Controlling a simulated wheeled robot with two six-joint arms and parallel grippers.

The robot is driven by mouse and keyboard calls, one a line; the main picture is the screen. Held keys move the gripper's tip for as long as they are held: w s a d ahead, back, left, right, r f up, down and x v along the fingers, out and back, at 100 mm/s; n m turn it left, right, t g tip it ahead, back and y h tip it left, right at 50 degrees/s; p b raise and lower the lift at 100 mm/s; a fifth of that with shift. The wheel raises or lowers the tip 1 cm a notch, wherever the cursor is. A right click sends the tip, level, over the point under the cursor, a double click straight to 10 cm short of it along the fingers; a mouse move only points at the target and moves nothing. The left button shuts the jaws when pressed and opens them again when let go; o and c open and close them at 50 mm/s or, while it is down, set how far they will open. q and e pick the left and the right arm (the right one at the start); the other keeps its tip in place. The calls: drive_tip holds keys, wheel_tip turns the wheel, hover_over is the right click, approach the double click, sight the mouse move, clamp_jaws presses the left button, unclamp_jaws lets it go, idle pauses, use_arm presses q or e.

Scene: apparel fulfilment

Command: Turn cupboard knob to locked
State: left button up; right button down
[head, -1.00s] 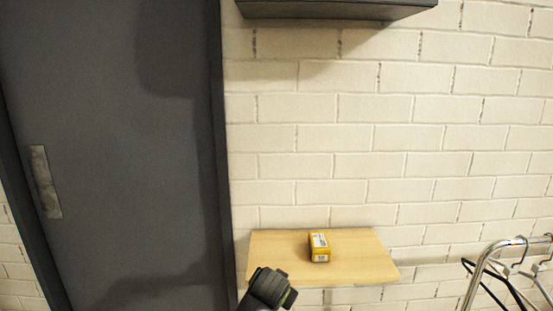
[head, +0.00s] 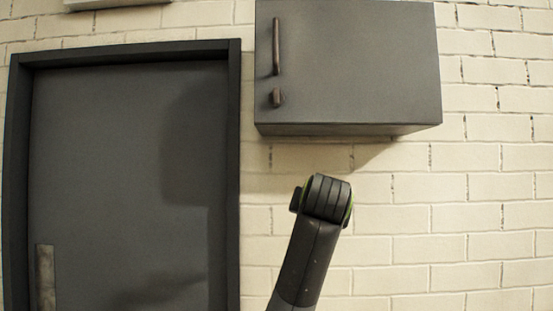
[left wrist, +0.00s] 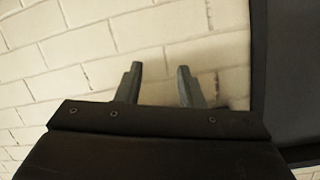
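The dark grey cupboard (head: 355,65) is mounted on the brick wall at the top of the head view, its door closed. Its small brown knob (head: 277,98) sits near the lower left corner, below a vertical bar handle (head: 276,46). The knob looks roughly upright, but its exact setting is too small to tell. One of my arms rises below the cupboard with no gripper visible. In the left wrist view my left gripper (left wrist: 160,80) is open and empty, its two fingers apart in front of the wall. My right gripper is not in view.
A dark grey door (head: 130,180) with a metal plate (head: 45,278) stands left of the cupboard. A pale brick wall (head: 480,220) fills the rest. A dark edge (left wrist: 285,70) shows at the right of the left wrist view. The space before the cupboard front looks clear.

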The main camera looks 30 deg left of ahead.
use_arm(q)
drive_tip(key=s+d+r+n+t+y, duration=0.1)
drive_tip(key=s+r+n, duration=0.1)
drive_tip(key=s+r, duration=1)
drive_tip(key=s+r+n+t+y, duration=0.15)
drive_tip(key=s+r, duration=0.65)
drive_tip(key=r, duration=0.8)
drive_tip(key=p, duration=1.1)
approach(276, 88)
drive_tip(key=shift+n+h, duration=0.25)
drive_tip(key=x, duration=0.7)
drive_tip(key=shift+w+a+r, duration=0.2)
drive_tip(key=shift+a+r, duration=0.05)
drive_tip(key=shift+r, duration=0.1)
drive_tip(key=shift+p+x, duration=0.5)
drive_tip(key=shift+x, duration=0.35)
drive_tip(key=shift+f, duration=0.2)
drive_tip(key=c, duration=0.6)
drive_tip(key=shift+c, duration=0.2)
